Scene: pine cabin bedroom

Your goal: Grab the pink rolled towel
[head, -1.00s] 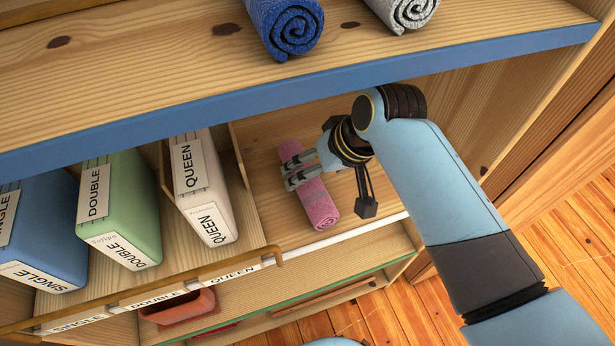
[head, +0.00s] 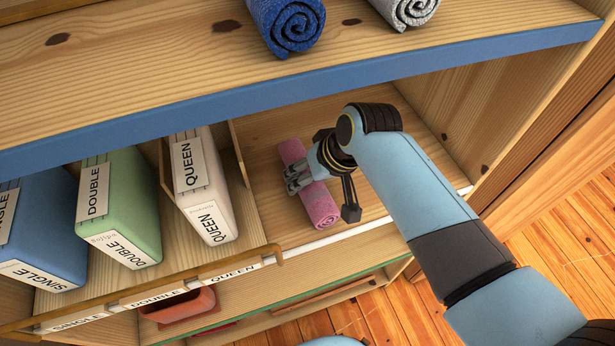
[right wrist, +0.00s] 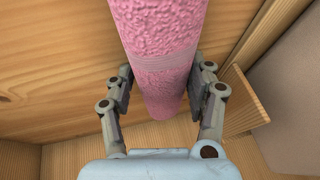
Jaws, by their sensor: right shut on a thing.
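The pink rolled towel (head: 320,205) lies on the wooden shelf floor of the right compartment, under the blue-edged shelf. My right gripper (head: 298,181) is at the towel's middle, with its fingers around it. In the right wrist view the towel (right wrist: 160,55) runs between the two fingers of the gripper (right wrist: 163,90), one on each side. The gripper is shut on the towel. The towel appears to rest on the shelf still. My left gripper is not in these views.
A blue rolled towel (head: 287,25) and a grey one (head: 408,10) lie on the shelf above. Folded white QUEEN (head: 205,190), green DOUBLE (head: 120,210) and blue SINGLE (head: 42,230) sets stand left, past a wooden divider. A blue shelf edge (head: 300,95) runs overhead.

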